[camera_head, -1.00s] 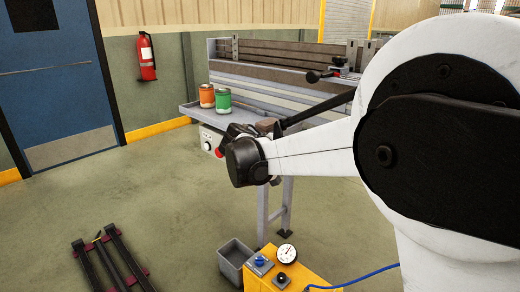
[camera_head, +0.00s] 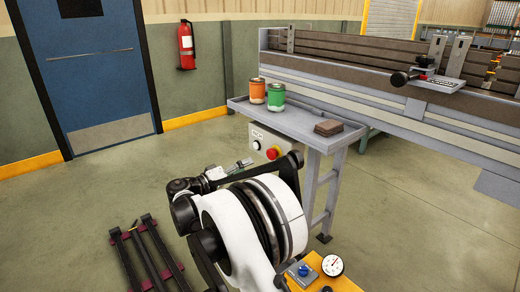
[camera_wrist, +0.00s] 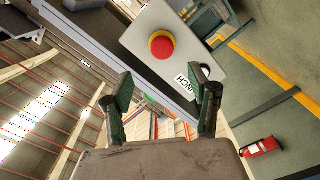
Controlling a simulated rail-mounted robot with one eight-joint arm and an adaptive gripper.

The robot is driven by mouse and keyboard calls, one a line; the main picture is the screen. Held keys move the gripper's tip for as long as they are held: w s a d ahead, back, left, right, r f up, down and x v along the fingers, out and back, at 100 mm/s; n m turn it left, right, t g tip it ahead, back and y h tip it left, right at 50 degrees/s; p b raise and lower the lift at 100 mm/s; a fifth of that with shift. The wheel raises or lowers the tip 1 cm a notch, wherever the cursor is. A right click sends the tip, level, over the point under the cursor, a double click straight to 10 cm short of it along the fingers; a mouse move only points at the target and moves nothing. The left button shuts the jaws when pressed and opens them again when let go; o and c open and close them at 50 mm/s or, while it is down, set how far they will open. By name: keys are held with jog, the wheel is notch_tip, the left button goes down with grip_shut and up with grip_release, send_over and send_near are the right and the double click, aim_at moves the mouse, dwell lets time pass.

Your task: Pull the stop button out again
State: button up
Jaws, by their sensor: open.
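The red stop button (camera_head: 272,153) is on the front of a light grey control box (camera_head: 258,141) under the grey side shelf. In the wrist view the button (camera_wrist: 162,44) is a red round head with a yellow ring around it, on the tilted box (camera_wrist: 188,60). My gripper (camera_wrist: 167,90) is open and empty. Its two fingers stand apart, below the button in the wrist picture, and do not appear to touch it. In the head view my gripper (camera_head: 240,166) is small, just left of the button. I cannot tell the button's depth.
An orange can (camera_head: 257,91), a green can (camera_head: 276,97) and brown pads (camera_head: 328,127) are on the shelf (camera_head: 300,118). A yellow stand (camera_head: 335,283) with a gauge is low at front. A dark red-ended rack (camera_head: 148,255) lies on the floor at left.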

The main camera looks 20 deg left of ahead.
aim_at(269, 155)
jog(key=b+x, duration=0.1)
jog(key=x, duration=0.8)
jog(key=b+x, duration=0.1)
jog(key=x, duration=0.3)
jog(key=shift+w+a+b, duration=0.15)
jog(key=shift+w+b, duration=0.2)
jog(key=shift+w, duration=0.1)
jog(key=shift+c, duration=0.2)
jog(key=c, duration=1.3)
jog(key=shift+s+a, duration=0.3)
jog(key=shift+s, duration=0.25)
jog(key=o, duration=1.3)
jog(key=shift+o, duration=0.2)
jog(key=v, duration=1.2)
